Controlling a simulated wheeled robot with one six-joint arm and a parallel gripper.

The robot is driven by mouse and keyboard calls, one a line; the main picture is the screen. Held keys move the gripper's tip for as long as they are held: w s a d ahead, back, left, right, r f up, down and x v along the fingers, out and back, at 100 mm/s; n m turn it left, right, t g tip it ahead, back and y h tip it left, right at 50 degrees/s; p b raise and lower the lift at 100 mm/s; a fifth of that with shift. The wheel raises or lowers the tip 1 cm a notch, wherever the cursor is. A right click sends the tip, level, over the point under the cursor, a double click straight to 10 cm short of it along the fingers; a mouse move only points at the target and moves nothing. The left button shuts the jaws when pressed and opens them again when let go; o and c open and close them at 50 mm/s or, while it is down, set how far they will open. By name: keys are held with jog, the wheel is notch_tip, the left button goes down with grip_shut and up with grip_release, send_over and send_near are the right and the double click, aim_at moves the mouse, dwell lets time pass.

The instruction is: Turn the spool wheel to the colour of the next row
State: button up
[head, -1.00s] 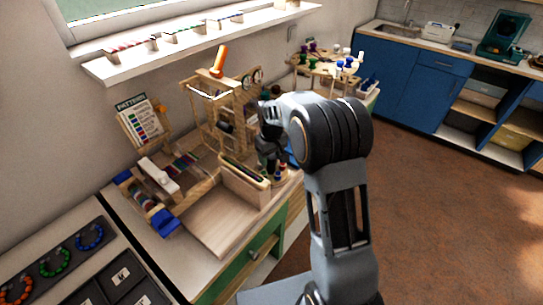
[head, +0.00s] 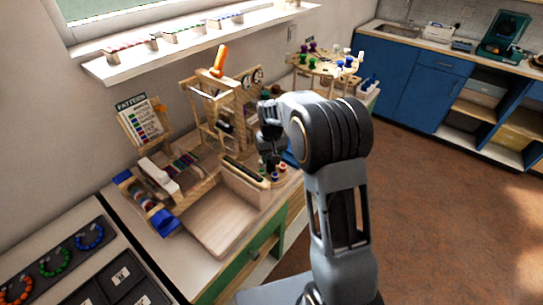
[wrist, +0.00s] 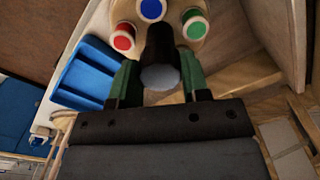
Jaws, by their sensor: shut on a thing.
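The spool wheel is a light wooden disc (wrist: 178,45) in the wrist view. A red spool (wrist: 123,37), a blue spool (wrist: 152,9) and a green spool (wrist: 195,24) stand on it. My gripper (wrist: 160,88) has green fingers shut on the dark upright knob (wrist: 160,50) at the wheel's middle. The rest of the wheel is hidden behind the knob and gripper. In the head view my gripper (head: 268,152) is over the wheel, with small spools (head: 275,177) showing below it.
A blue tray (wrist: 82,75) lies left of the wheel in the wrist view. A wooden frame (head: 212,115) with an orange handle stands behind. A wooden tray (head: 222,222) and a white bar (head: 158,178) lie in front. A round spool stand (head: 325,66) is further back.

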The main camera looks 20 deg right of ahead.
jog(key=m, duration=0.5)
jog(key=shift+m, duration=0.3)
jog(key=m, duration=0.5)
jog(key=shift+r, duration=0.1)
jog(key=shift+w+m, duration=0.1)
jog(key=shift+m, duration=0.3)
jog(key=o, duration=0.9)
notch_tip(320, 180, up, 14)
jog(key=shift+f, duration=0.15)
dwell(0.4)
